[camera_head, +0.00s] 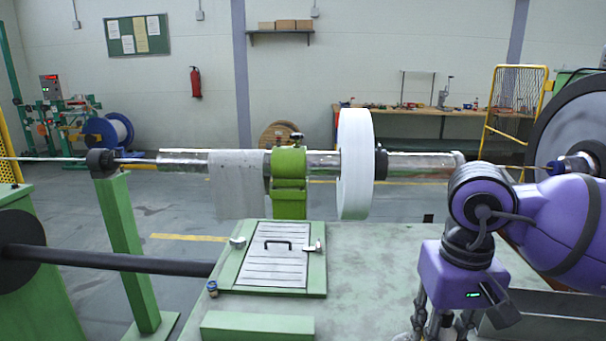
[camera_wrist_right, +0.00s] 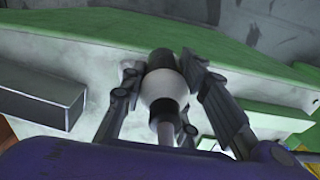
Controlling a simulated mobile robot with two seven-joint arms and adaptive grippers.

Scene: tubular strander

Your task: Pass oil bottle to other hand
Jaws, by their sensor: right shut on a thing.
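My right gripper (camera_head: 440,324) points down at the right front of the green machine table in the head view. In the right wrist view, my right gripper (camera_wrist_right: 172,82) is shut on the oil bottle. The oil bottle (camera_wrist_right: 163,90) shows there as a rounded white body with a dark end and a dark neck with a grey spout towards the camera. Its sides are partly hidden by the fingers. In the head view the bottle is mostly hidden among the fingers at the bottom edge. My left gripper is not in view.
The green table (camera_head: 380,262) has a hatch (camera_head: 275,270) with a black handle and a low green block (camera_head: 257,327) at its front. Above it runs a horizontal shaft with a white disc (camera_head: 356,165) and a green clamp (camera_head: 289,165). The table between hatch and gripper is clear.

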